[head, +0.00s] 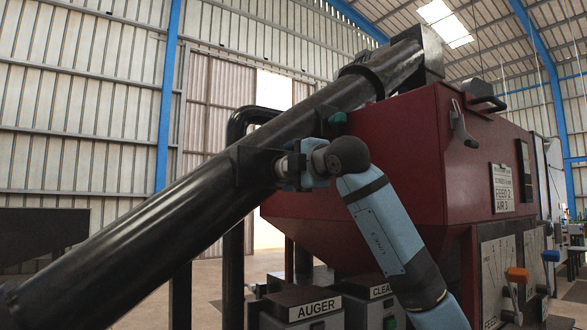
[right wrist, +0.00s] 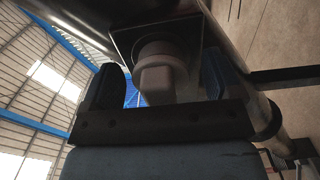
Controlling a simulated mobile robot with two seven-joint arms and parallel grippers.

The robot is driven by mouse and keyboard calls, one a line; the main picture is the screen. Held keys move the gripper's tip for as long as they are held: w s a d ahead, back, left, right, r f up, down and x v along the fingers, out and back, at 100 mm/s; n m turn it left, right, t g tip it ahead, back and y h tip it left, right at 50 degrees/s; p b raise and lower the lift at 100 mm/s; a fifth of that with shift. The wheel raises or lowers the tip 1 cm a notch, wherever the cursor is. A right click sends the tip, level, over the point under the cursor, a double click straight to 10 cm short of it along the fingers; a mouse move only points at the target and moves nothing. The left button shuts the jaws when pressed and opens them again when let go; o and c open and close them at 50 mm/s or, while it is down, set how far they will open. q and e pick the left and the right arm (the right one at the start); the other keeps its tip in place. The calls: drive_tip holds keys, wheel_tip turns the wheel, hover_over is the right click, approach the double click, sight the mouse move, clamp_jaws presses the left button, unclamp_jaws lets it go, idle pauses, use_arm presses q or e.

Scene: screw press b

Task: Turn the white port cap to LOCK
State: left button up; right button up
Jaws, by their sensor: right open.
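In the head view a small part of the cap (head: 281,167) shows at the tube's side. My right gripper (right wrist: 160,80) is open, with one dark finger on each side of the cap and gaps visible between. In the head view the right gripper (head: 290,167) is at the port, partly hidden by its wrist. No LOCK mark is readable. My left gripper is not in view.
A red hopper (head: 400,155) stands right behind my right arm. Below are boxes labelled AUGER (head: 303,308) and CLEAN, partly cut off (head: 375,292). Open floor lies left, beyond the tube.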

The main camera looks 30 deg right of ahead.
use_arm(q)
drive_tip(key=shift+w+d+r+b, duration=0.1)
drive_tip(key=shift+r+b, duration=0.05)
drive_tip(key=shift+b, duration=0.35)
use_arm(e)
drive_tip(key=s+d, duration=0.1)
drive_tip(key=s, duration=1.2)
drive_tip(key=shift+s, duration=0.4)
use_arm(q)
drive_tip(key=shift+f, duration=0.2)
